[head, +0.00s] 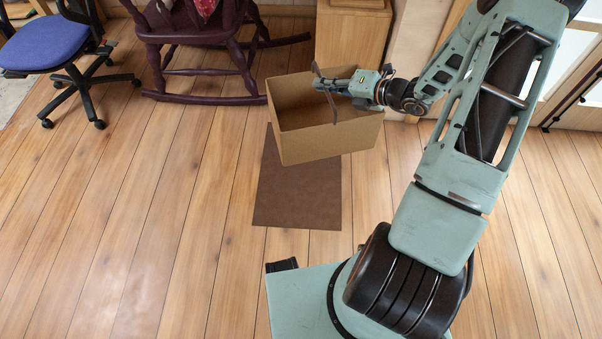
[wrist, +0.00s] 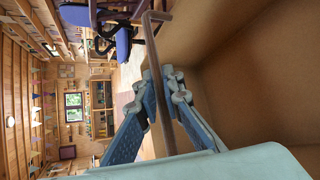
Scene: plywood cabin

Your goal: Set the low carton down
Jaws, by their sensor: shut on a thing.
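The low carton (head: 310,145) is an open-topped brown cardboard box with a thin brown handle over its top. In the head view it hangs above the floor, slightly tilted, over the far part of a dark brown mat (head: 297,197). My gripper (head: 322,84) is shut on the carton's handle (wrist: 158,85). In the wrist view my gripper's fingers (wrist: 160,78) close around that handle, with the carton's inner wall (wrist: 230,100) filling the right side. The inside that shows looks empty. The carton hides the far part of the mat.
A dark red rocking chair (head: 200,50) stands behind the carton to the left. A blue swivel chair (head: 50,45) is at the far left. A wooden cabinet (head: 350,42) stands right behind the carton. The plank floor (head: 120,210) at left is clear.

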